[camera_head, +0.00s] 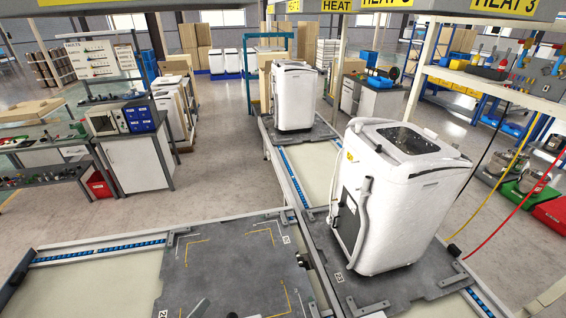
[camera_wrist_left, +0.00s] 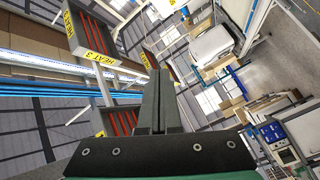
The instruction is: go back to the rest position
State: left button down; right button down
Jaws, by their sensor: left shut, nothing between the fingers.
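My left gripper (camera_wrist_left: 160,73) shows in the left wrist view, with its two dark fingers pressed together and nothing between them. It points into open air, and no object touches the fingertips. In the head view only small parts show at the bottom edge, and I cannot tell clearly whether they are my gripper. My right gripper is in neither view.
A white washing machine (camera_head: 400,195) stands on a dark pallet (camera_head: 385,290) at right; another (camera_head: 294,95) stands behind it. The pallet (camera_head: 230,255) at front left is bare in its visible part. A workbench (camera_head: 135,160) stands at left. Red and yellow hoses hang at right.

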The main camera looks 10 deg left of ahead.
pick_arm(q)
jog(key=w+d+r+m+t+h+p, duration=0.1)
jog(key=d+r+m+t, duration=0.15)
jog(key=r, duration=0.75)
jog(key=w+d+r+m+t+h, duration=0.1)
jog(key=d+r+m+h, duration=0.2)
jog(key=r, duration=0.7)
jog(key=w+d+r+m+t+p, duration=0.1)
jog(key=w+d+r+m, duration=0.2)
jog(key=r, duration=0.8)
jog(key=s+a+r+t+y, duration=0.2)
jog(key=s+r+y, duration=0.1)
jog(key=r, duration=0.3)
jog(key=s+a+r+t+y, duration=0.2)
jog(key=s+r+t+y, duration=0.1)
jog(key=r, duration=0.4)
jog(key=shift+a+m+y, duration=0.35)
jog(key=shift+y, duration=0.15)
jog(key=shift+r+t, duration=0.1)
jog(key=shift+t, duration=0.15)
